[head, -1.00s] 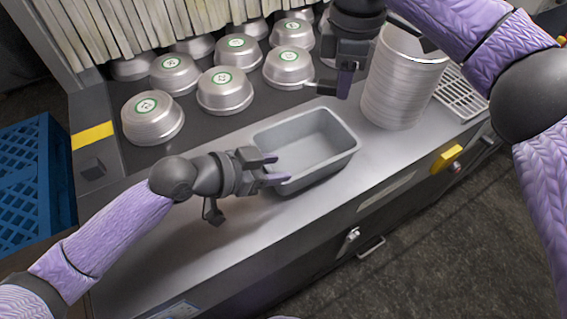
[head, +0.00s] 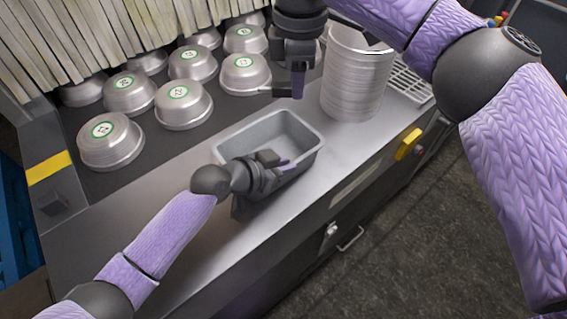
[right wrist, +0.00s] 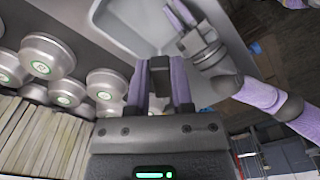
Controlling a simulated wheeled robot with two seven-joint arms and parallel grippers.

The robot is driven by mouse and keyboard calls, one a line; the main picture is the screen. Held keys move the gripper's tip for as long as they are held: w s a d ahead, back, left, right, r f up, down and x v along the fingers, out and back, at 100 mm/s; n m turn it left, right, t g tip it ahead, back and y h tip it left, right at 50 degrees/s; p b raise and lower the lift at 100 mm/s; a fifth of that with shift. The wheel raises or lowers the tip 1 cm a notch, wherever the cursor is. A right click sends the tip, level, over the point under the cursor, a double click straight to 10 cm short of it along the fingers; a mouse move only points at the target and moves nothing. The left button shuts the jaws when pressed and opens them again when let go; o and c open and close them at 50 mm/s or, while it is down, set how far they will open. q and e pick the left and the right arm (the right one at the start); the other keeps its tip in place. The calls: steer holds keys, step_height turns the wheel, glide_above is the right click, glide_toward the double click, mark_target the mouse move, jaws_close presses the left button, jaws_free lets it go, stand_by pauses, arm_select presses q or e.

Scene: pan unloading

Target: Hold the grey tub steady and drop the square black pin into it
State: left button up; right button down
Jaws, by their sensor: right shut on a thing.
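The grey tub (head: 229,146) is an open rectangular pan upright on the steel counter; it also shows in the right wrist view (right wrist: 104,22). My left gripper (head: 282,161) is at the tub's near side, fingers apart, reaching over the near rim and hiding part of it. Whether it touches the wall is unclear. In the right wrist view its fingers (right wrist: 180,14) also show a gap. My right gripper (head: 298,88) is above and behind the tub's far right corner. It is shut on the square black pin (right wrist: 159,74), a dark block between its purple fingers.
Several silver round pans (head: 184,104) with green-ringed labels stand on the dark surface behind the tub. A tall stack of metal pans (head: 352,85) stands right of it, beside a white rack (head: 408,82). A strip curtain (head: 80,40) hangs behind. The counter's near left is clear.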

steer(key=shift+f, duration=0.1)
stand_by(1.4)
step_height(320, 180, down, 11)
steer(key=w+a+m, duration=0.2)
steer(key=m, duration=0.7)
steer(key=shift+c, duration=2.1)
jaws_free()
step_height(320, 180, up, 12)
steer(key=shift+d, duration=0.1)
